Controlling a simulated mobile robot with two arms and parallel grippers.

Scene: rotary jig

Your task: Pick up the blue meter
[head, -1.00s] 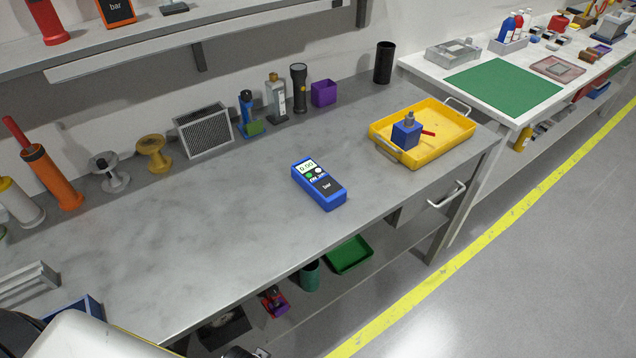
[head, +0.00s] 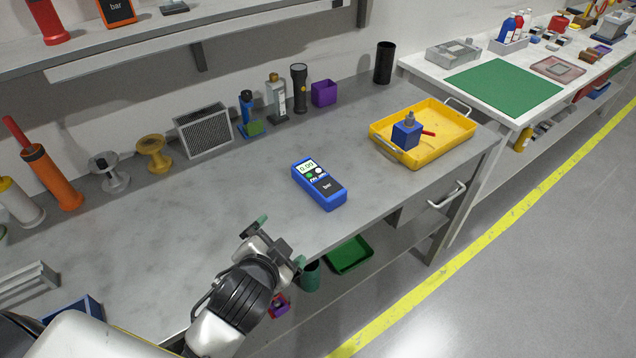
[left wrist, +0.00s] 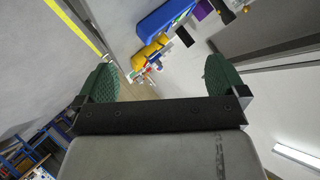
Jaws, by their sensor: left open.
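My right gripper is not in view.
A yellow tray (head: 460,143) holding a blue block-like part (head: 406,136) stands to the right of the meter. Spools, bottles, a flashlight and a purple box (head: 323,93) line the back. The bench around the meter is clear.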

